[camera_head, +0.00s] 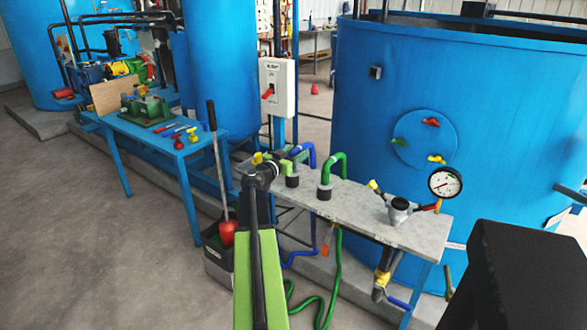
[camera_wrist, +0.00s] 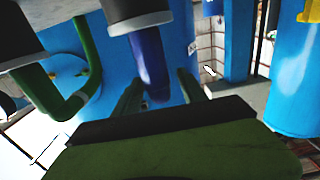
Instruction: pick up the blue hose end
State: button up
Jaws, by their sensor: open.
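The blue hose (camera_head: 311,152) curves up at the left end of the grey bench, partly behind my gripper and a green hose. In the wrist view, which looks upside down, a blue hose section (camera_wrist: 150,62) comes out of a black collar with a grey rim (camera_wrist: 138,18). My gripper (camera_head: 279,163) is over the bench's left end. In the wrist view, my gripper (camera_wrist: 159,82) is open, with one green finger at each side of the blue hose in the picture. I cannot tell whether it touches the hose, or how far off it is.
A green hose (camera_head: 338,162) stands close by, to the right of the blue one. The grey bench top (camera_head: 365,205) also carries a black fitting (camera_head: 399,210) and a pressure gauge (camera_head: 445,183). A large blue tank (camera_head: 380,120) stands behind. Open floor lies to the left.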

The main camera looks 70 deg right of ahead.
jog(key=shift+s+d, duration=0.15)
jog(key=shift+d, duration=0.45)
jog(key=shift+a, duration=0.1)
grip_shut()
dwell(0.8)
